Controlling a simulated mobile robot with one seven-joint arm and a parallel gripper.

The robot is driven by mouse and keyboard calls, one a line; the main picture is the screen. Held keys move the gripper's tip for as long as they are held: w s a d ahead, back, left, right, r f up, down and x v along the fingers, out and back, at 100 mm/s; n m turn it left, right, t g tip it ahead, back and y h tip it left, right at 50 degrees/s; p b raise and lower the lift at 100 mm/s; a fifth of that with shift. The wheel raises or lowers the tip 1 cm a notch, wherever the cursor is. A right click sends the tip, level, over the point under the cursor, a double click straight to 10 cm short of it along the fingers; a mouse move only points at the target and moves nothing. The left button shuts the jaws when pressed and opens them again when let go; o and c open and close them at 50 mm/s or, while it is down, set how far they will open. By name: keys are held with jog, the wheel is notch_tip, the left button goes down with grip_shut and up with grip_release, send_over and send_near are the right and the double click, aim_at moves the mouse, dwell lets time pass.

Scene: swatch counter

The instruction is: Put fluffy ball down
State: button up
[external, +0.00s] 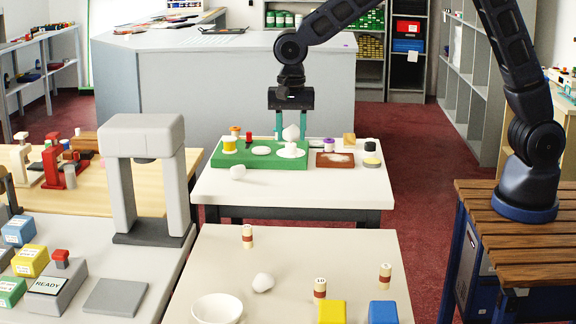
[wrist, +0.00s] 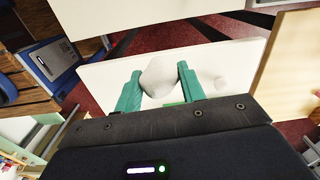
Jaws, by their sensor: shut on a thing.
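My gripper (external: 291,132) is shut on a fluffy ball (external: 291,133), a whitish lump between its two green fingers. The fingers point down at the back of the middle white table. In the external view the ball shows just above a small white piece (external: 291,147) on the right disc of the green tray; I cannot tell whether they touch. In the wrist view the ball (wrist: 160,76) sits between the fingertips (wrist: 160,72), with the white table behind it.
The green tray (external: 226,163) holds a yellow piece and white discs. A brown tray (external: 335,160), a purple-topped spool and small jars stand to its right. A white lump (external: 237,171) lies in front. Another white lump (external: 263,282) lies on the near table. The middle table's front right is clear.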

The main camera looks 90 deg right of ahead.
notch_tip(320, 180, up, 2)
send_over(308, 179)
jog(key=shift+m, duration=0.3)
notch_tip(308, 179, down, 20)
jog(key=shift+r, duration=0.2)
jog(key=shift+f, duration=0.1)
jog(key=o, duration=0.9)
